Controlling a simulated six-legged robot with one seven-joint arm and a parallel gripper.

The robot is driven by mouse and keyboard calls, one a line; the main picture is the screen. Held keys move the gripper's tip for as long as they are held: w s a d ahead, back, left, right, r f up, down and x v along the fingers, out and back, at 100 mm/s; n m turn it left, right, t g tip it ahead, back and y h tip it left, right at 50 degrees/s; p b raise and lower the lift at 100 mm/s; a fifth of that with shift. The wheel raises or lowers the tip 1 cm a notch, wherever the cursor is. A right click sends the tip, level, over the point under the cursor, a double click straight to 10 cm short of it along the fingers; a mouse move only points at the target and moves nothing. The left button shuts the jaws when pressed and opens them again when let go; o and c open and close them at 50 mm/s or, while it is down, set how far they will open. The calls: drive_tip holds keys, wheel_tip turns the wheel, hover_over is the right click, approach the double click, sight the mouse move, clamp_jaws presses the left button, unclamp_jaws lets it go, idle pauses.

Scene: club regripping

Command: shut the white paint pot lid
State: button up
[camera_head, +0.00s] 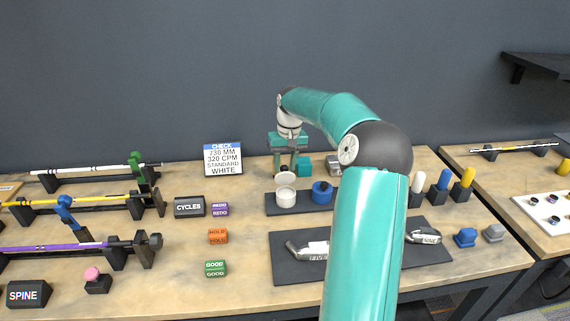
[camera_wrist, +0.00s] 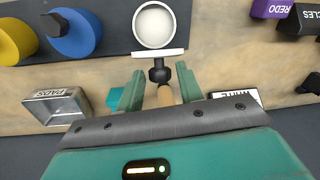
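The white paint pot (camera_head: 286,197) stands open on a dark tray (camera_head: 300,209); the wrist view shows its round white inside (camera_wrist: 154,25). Its white lid (camera_head: 285,178) stands raised at the pot's back rim. In the wrist view the lid (camera_wrist: 158,52) is seen edge-on, with a black knob (camera_wrist: 159,74) pointing towards my gripper. My gripper (camera_head: 285,166) is behind the lid, pointing down. In the wrist view its two teal fingers (camera_wrist: 162,88) are apart, either side of the knob with visible gaps. A tan, rod-like shape shows between them; I cannot tell what it is.
The blue pot (camera_head: 322,192) is beside the white one; a yellow pot (camera_wrist: 14,42) shows in the wrist view. A teal block (camera_head: 304,166) and a metal PADS box (camera_wrist: 57,106) are close to my gripper. A check sign (camera_head: 223,160) stands left.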

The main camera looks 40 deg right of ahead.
clamp_jaws()
